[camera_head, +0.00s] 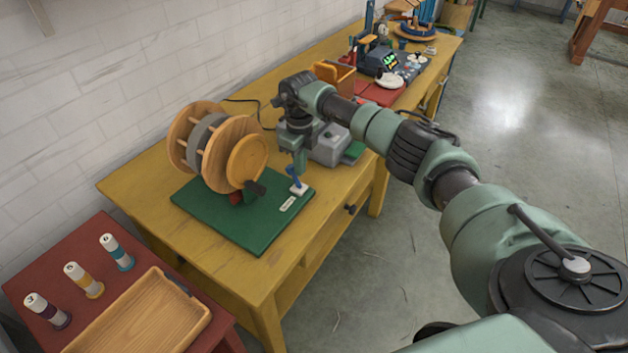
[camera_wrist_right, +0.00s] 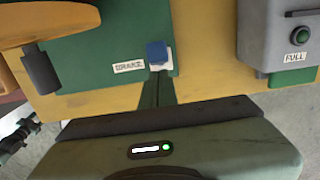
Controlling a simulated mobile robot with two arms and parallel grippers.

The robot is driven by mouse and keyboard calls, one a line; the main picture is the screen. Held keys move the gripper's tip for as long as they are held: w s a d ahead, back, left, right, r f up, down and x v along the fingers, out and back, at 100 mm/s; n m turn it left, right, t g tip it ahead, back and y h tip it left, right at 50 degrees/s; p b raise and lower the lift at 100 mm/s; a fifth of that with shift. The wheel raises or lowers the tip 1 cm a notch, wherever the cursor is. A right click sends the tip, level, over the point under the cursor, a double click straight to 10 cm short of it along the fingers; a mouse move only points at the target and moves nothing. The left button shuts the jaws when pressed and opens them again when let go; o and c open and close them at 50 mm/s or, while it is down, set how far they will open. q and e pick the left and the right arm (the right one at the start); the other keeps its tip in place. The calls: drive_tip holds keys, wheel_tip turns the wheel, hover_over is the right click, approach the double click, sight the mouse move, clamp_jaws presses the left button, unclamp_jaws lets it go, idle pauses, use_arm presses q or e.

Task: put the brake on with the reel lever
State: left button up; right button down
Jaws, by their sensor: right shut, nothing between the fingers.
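The wooden reel (camera_head: 240,152) stands on a green base board (camera_head: 240,232) on the yellow table. At the board's right edge is a small blue reel lever (camera_head: 292,172) on a white mount (camera_head: 299,189). A label (camera_head: 287,204) lies beside it and reads BRAKE in the right wrist view (camera_wrist_right: 129,66). There the blue lever knob (camera_wrist_right: 157,52) shows just beyond my fingertips. My right gripper (camera_head: 299,172) points down close to the lever, shut and empty. I cannot tell whether it touches the lever. My left gripper is not in view.
A grey box (camera_head: 329,146) with a button and a PULL label (camera_wrist_right: 298,57) stands right of the reel board. The reel's dark crank handle (camera_head: 256,187) sticks out near the lever. A red side table (camera_head: 56,265) holds several spools and a wooden tray (camera_head: 145,318).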

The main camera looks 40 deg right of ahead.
drive_tip(key=shift+s+d+r, duration=0.25)
drive_tip(key=shift+s+r, duration=0.05)
drive_tip(key=shift+r, duration=0.2)
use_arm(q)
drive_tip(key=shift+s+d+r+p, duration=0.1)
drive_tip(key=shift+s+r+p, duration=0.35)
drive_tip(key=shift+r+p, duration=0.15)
use_arm(e)
drive_tip(key=shift+w+a+r, duration=0.1)
drive_tip(key=shift+r, duration=0.4)
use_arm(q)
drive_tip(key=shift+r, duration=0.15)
